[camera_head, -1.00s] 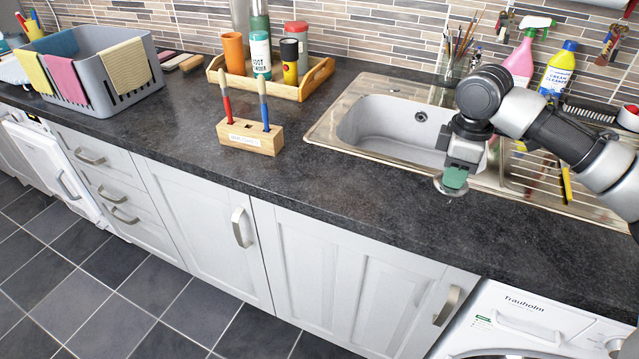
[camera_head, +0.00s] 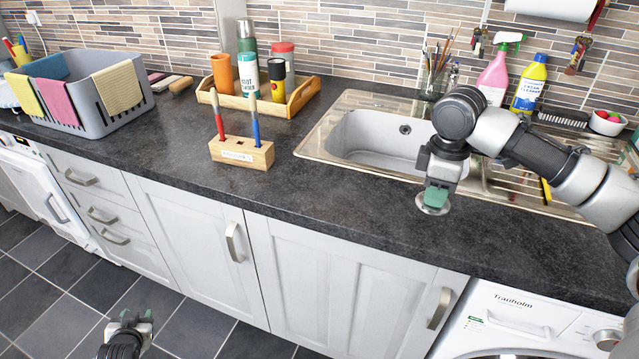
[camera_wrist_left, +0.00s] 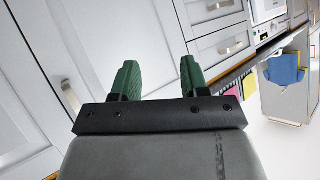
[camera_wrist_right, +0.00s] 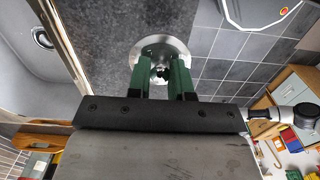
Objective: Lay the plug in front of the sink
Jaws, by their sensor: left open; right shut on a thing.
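The plug (camera_head: 432,205), a round metal disc, is in my right gripper (camera_head: 437,192). In the head view it shows over the dark worktop just in front of the sink's front rim. The right wrist view shows the disc (camera_wrist_right: 160,47) at the green fingertips, which are shut on its middle. I cannot tell whether it touches the worktop. The steel-rimmed sink (camera_head: 370,140) is behind it, its basin partly hidden by my right arm. My left gripper (camera_head: 131,318) is low over the floor before the cupboards, open and empty, as the left wrist view (camera_wrist_left: 158,78) shows.
A wooden block with two brushes (camera_head: 241,153) stands left of the sink. A wooden tray (camera_head: 300,95) of bottles and a grey basket (camera_head: 75,110) are further left. A pink spray bottle (camera_head: 494,75) stands behind the sink. The worktop front strip is clear.

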